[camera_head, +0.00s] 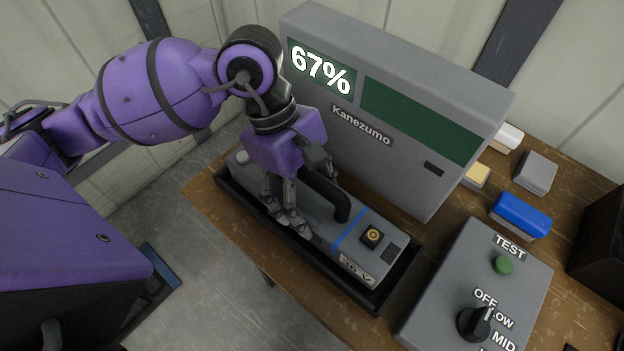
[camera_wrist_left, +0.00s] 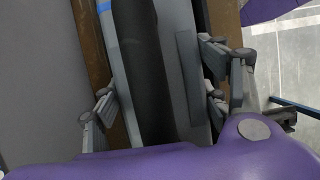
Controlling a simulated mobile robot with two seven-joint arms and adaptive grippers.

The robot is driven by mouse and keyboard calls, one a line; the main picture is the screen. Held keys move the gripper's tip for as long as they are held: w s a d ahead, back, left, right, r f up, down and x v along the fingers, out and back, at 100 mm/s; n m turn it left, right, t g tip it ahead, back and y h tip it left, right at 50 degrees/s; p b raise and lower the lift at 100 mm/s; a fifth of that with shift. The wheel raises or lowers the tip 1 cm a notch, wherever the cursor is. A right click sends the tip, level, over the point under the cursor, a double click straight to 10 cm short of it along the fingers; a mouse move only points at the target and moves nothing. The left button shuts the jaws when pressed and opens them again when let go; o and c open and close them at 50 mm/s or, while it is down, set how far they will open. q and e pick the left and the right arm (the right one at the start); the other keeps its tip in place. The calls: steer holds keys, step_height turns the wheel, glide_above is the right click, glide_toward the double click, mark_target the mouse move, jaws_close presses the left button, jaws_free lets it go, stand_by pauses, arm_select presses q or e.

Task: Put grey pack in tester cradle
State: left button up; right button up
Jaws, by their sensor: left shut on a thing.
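The grey pack (camera_head: 305,229), long with a blue band and a black handle, lies in the black tester cradle (camera_head: 372,297) on the wooden table. My left gripper (camera_head: 287,218) is shut on the pack near its left half, beside the handle. In the left wrist view the gripper fingers (camera_wrist_left: 160,100) stand on both sides of the pack (camera_wrist_left: 183,30), with the black handle (camera_wrist_left: 140,60) between them. Whether the pack rests fully on the cradle floor is hard to tell. My right gripper is not in view.
The Kanezumo tester (camera_head: 400,120) stands behind the cradle and shows 67%. A control box (camera_head: 465,285) with a green TEST button (camera_head: 502,265) and a black knob (camera_head: 474,323) stands at the right. Blue (camera_head: 520,215), grey (camera_head: 535,172) and yellow (camera_head: 476,176) blocks lie behind it.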

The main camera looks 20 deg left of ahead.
arm_select(q)
steer(key=shift+s+d+r, duration=0.1)
steer(key=shift+d+r, duration=0.1)
steer(key=shift+d, duration=0.05)
steer(key=shift+f, duration=0.15)
steer(key=o, duration=2.1)
steer(key=shift+s+a+f, duration=0.1)
steer(key=shift+c, duration=0.2)
steer(key=v, duration=1.2)
